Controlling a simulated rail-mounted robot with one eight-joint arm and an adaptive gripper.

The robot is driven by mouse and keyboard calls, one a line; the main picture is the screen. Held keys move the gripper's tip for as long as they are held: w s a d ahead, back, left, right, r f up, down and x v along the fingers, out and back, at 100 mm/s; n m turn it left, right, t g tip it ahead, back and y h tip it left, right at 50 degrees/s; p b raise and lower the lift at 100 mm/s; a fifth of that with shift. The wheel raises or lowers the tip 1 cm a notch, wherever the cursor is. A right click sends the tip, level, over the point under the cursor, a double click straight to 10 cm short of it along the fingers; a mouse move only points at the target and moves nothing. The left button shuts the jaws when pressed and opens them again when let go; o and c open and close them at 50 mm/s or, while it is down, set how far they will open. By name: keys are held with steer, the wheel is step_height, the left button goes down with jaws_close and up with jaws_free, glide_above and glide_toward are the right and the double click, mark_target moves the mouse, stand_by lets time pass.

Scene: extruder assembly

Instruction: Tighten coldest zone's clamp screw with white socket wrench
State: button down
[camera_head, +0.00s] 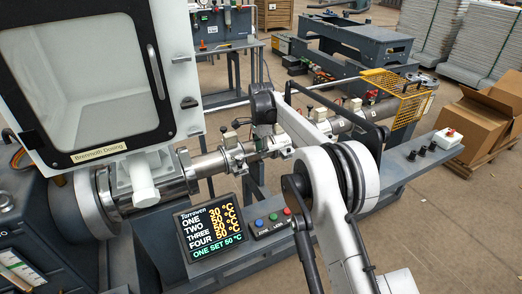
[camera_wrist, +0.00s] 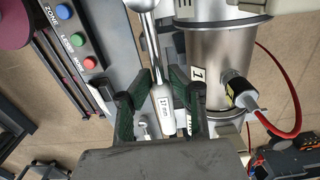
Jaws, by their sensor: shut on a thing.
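My gripper (camera_wrist: 155,98) has its green-padded fingers shut on a pale metal socket wrench (camera_wrist: 153,55) marked "17 mm". The wrench runs from between the fingers to a rounded end at the top of the wrist view. To its right is the metal barrel (camera_wrist: 203,52) with a "1" label (camera_wrist: 199,77); the wrench looks apart from it. In the head view, the display (camera_head: 211,230) reads ONE 30 °C, the lowest, and TWO, THREE and FOUR 50 °C. The barrel (camera_head: 207,165) lies behind it. I cannot make out zone one's clamp screw or whether the wrench touches it.
A sensor plug (camera_wrist: 240,92) with a red cable (camera_wrist: 277,132) sticks out from the barrel near my gripper. A button panel (camera_wrist: 78,45) is on the left. In the head view, a white dosing housing (camera_head: 100,80) stands left and a yellow mesh guard (camera_head: 408,105) right.

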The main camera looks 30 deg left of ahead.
steer(key=shift+f+b, duration=0.4)
steer(key=shift+f, duration=0.3)
steer(key=s+d+m+b, duration=0.4)
steer(key=s+m, duration=0.5)
steer(key=m, duration=0.4)
steer(key=shift+b, duration=0.7)
stand_by(1.7)
steer(key=shift+w, duration=0.2)
steer(key=shift+d+r, duration=0.1)
steer(key=shift+r, duration=1.15)
stand_by(1.6)
steer(key=shift+r+p, duration=1.15)
steer(key=shift+r, duration=1.25)
